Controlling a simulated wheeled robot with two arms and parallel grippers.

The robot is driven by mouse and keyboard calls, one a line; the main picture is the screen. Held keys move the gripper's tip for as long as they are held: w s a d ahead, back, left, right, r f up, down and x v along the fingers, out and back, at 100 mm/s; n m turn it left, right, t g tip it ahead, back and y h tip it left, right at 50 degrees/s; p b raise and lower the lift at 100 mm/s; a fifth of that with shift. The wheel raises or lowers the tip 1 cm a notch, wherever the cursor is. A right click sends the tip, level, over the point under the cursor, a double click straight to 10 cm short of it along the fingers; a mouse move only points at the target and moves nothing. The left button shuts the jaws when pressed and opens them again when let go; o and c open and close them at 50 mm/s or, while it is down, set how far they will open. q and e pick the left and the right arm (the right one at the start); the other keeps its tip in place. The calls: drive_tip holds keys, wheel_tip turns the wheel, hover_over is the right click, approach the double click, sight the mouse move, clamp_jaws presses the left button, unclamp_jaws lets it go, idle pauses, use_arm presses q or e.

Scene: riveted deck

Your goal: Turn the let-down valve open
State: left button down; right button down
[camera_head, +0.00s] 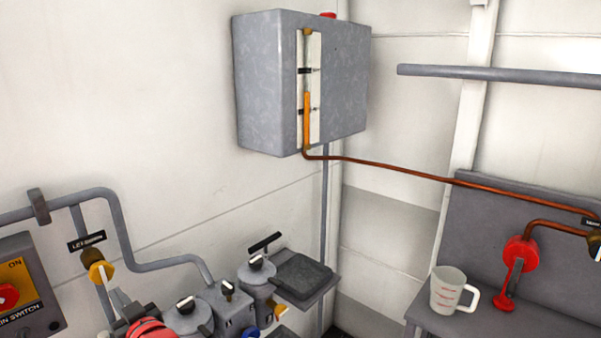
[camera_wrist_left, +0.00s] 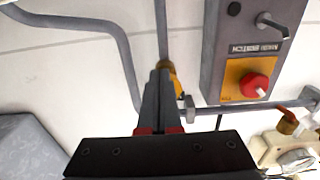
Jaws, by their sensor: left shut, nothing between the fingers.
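The let-down valve (camera_head: 100,271) has a yellow knob with a pale pointer mark standing nearly upright, on a brass body by the left wall pipe. A black label (camera_head: 87,241) hangs above it. My left gripper (camera_head: 114,293) is low at the left in the head view, just below the knob. In the left wrist view its grey fingers (camera_wrist_left: 160,75) are together and empty. The yellow valve (camera_wrist_left: 179,82) shows there beside and behind the fingertips, partly hidden by them. I cannot tell whether they touch it. My right gripper is in neither view.
A main switch box (camera_head: 22,285) with a red knob is left of the valve. Grey pipes (camera_head: 118,225) run along the wall. Other valves (camera_head: 190,308) crowd the lower middle. A gauge cabinet (camera_head: 335,80), measuring jug (camera_head: 449,290) and red-handled valve (camera_head: 520,253) stand farther right.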

use_arm(q)
drive_tip(key=b+v, duration=0.1)
drive_tip(key=v, duration=0.3)
